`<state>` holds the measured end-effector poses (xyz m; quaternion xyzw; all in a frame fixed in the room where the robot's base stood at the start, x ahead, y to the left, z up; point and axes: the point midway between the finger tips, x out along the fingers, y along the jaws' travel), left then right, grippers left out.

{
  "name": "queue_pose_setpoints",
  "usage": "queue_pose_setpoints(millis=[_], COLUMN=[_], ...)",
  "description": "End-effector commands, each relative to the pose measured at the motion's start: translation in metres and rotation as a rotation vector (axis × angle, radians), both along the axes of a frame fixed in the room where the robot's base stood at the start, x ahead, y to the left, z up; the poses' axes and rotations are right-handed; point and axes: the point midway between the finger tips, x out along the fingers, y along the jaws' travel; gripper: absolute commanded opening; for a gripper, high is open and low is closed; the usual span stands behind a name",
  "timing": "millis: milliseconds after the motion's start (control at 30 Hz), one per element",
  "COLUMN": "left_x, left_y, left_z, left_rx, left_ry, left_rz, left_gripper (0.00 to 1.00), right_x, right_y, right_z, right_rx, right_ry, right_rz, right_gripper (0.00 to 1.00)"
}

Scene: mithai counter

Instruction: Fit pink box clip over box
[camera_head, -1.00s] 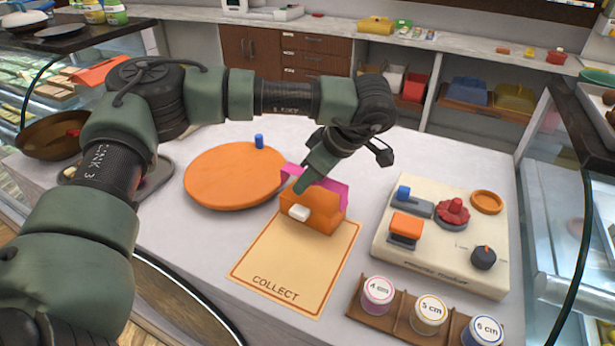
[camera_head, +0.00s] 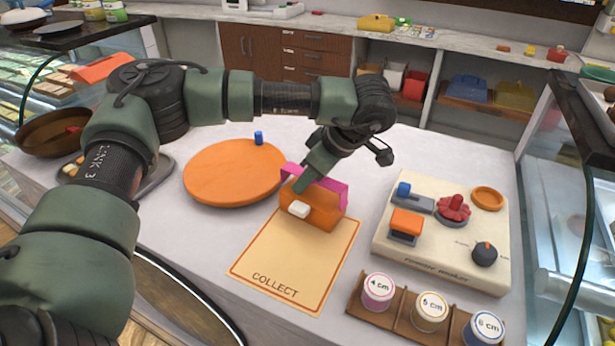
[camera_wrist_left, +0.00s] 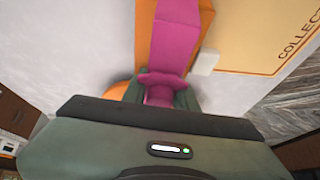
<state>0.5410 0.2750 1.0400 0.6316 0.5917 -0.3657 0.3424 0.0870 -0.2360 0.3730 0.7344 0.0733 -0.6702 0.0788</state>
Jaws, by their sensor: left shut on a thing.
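An orange box (camera_head: 318,219) with a white block (camera_head: 299,209) on its near side stands at the back end of the mat marked COLLECT (camera_head: 285,260). The pink clip (camera_head: 342,190) lies across the box, and its pink edges show at both sides. My left gripper (camera_head: 303,186) is shut on the pink clip from above. In the left wrist view the pink clip (camera_wrist_left: 174,40) runs as a band along the orange box (camera_wrist_left: 145,30), its near end between my fingers (camera_wrist_left: 160,92). Whether the clip is fully seated is hidden. My right gripper is not in view.
A round orange board (camera_head: 235,172) with a blue knob lies left of the box. A cream control panel (camera_head: 440,235) stands to the right. A brown rack (camera_head: 400,322) with lidded jars is at the front right. The mat's front part is clear.

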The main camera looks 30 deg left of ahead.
Motion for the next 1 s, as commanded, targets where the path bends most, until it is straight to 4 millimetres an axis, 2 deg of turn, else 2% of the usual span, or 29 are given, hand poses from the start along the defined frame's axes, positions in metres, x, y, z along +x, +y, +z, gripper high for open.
queue_pose_setpoints(millis=[700, 733, 800, 833, 1000], left_x=[-0.0001, -0.0001, -0.0001, -0.0002, -0.0003], left_y=[-0.0001, -0.0001, -0.0001, -0.0001, -0.0001], left_z=[-0.0028, -0.0028, -0.003, -0.003, -0.0033], left_rx=[-0.001, -0.001, -0.001, -0.001, -0.001], left_ry=[0.0, 0.0, 0.0, 0.001, 0.001], left_rz=[0.0, 0.0, 0.0, 0.0, 0.0], left_gripper=[0.0, 0.31, 0.5, 0.54, 0.54], right_x=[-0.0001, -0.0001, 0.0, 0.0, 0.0], right_y=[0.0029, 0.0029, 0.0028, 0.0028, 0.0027], right_z=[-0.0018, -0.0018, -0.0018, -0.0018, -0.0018], right_rx=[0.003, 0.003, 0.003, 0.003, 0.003], right_ry=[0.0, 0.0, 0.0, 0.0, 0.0], right_rz=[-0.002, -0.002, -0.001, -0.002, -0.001], right_gripper=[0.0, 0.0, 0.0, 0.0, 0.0])
